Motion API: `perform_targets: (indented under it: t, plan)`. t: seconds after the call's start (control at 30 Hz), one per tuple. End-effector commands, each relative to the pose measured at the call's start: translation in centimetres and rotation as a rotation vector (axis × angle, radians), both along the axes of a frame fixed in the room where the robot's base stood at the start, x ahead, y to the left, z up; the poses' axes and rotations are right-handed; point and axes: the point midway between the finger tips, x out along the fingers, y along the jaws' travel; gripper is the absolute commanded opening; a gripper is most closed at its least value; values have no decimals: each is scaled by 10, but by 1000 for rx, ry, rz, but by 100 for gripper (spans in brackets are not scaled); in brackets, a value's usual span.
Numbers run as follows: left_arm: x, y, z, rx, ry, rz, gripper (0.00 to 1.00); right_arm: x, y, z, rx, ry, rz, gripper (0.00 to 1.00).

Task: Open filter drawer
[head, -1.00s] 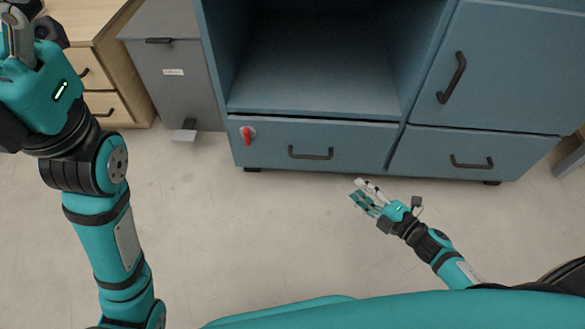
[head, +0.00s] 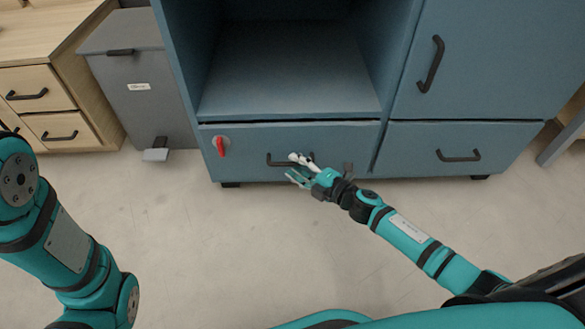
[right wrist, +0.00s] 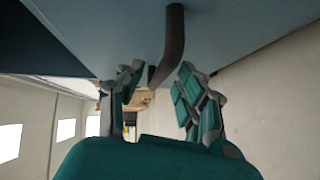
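The blue cabinet's lower left drawer (head: 240,158) is shut, its front flush with the cabinet. It has a dark bar handle (head: 276,160), partly hidden by my right gripper (head: 293,165). In the right wrist view the handle (right wrist: 172,45) runs between the two spread fingers of the gripper (right wrist: 161,75). The fingers are open, with gaps on both sides of the bar. A red knob (head: 221,146) sits at the drawer's upper left. My left gripper is outside the head view.
An open compartment (head: 290,65) lies above the drawer. A lower right drawer (head: 410,150) and a door (head: 480,60) are shut. A grey pedal bin (head: 140,85) and a wooden drawer unit (head: 70,95) stand left. The floor in front (head: 230,240) is clear.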

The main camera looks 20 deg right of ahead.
Motion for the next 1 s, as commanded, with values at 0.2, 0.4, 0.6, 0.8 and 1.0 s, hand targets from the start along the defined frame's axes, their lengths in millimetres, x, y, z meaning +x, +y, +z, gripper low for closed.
perform_targets:
  t: [0.2, 0.4, 0.6, 0.8, 1.0]
  plan:
    - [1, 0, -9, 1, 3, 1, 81, 15, 8, -3, 0, 0, 0, 36]
    - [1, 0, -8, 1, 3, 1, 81, 16, 9, -3, 0, 1, 0, 36]
    - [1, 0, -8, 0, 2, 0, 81, 16, 9, -2, 0, 1, 0, 22]
    - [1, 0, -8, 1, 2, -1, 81, 16, 9, -2, 0, 0, 0, 0]
    - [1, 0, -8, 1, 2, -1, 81, 16, 9, -2, 0, -1, 0, 0]
